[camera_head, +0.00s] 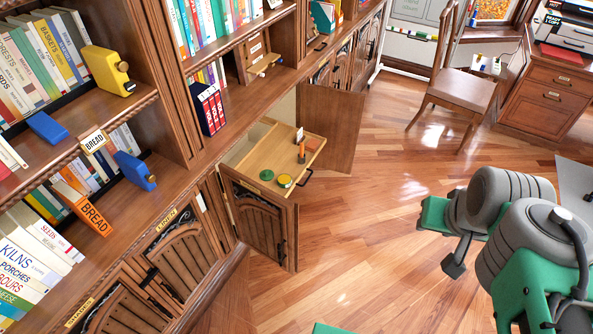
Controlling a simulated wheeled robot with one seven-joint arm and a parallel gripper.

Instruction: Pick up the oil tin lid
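A flat green round disc (267,175), which looks like the oil tin lid, lies on a pale wooden pull-out shelf (256,155) in the open lower cabinet. Just right of it sits a small round tin (285,181) with a yellow top and green edge; I cannot tell whether the two belong together. My grey and green arm is at the right of the head view, well away from the shelf. A dark end piece (455,265) on it may be part of my gripper; its fingers cannot be made out. Nothing is seen held there.
An orange and black upright item (301,154) stands farther back on the shelf. Open cabinet doors (262,222) and (330,125) flank the shelf. Bookshelves line the left. A wooden chair (460,85) and desk (548,100) stand at the back right. The floor between is clear.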

